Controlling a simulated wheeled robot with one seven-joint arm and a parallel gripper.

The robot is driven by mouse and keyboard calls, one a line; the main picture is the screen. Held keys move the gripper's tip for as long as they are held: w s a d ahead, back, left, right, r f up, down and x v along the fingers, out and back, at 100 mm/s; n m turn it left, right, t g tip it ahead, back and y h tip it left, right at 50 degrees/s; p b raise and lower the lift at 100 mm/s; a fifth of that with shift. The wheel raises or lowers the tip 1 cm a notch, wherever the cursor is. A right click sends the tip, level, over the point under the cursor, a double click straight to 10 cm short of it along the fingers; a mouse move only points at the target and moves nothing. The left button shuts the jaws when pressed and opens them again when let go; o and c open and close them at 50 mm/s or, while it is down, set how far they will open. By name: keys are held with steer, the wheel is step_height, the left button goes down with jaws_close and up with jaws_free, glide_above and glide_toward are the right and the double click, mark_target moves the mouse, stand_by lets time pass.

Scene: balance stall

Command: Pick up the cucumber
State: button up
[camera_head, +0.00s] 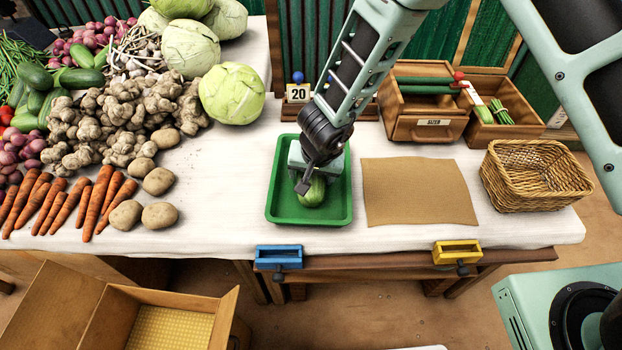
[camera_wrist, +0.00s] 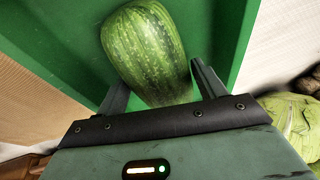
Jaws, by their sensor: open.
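A green striped cucumber (camera_head: 313,192) lies in the green tray (camera_head: 337,213) on the table, partly hidden by my gripper in the head view. In the wrist view the cucumber (camera_wrist: 145,50) looks large, with its near end between the two jaw fingers. My gripper (camera_head: 303,186) is over the tray, pointing down at the cucumber. In the wrist view my gripper (camera_wrist: 160,85) is open, one finger on each side of the cucumber's near end. I cannot tell whether either finger touches it.
Vegetables crowd the left of the table, with carrots (camera_head: 60,203) and a cabbage (camera_head: 232,93). A brown paper sheet (camera_head: 418,192) lies right of the tray, then a wicker basket (camera_head: 536,176). A wooden drawer box (camera_head: 425,112) stands behind. An open cardboard box (camera_head: 75,305) is below left.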

steer(key=c, duration=0.9)
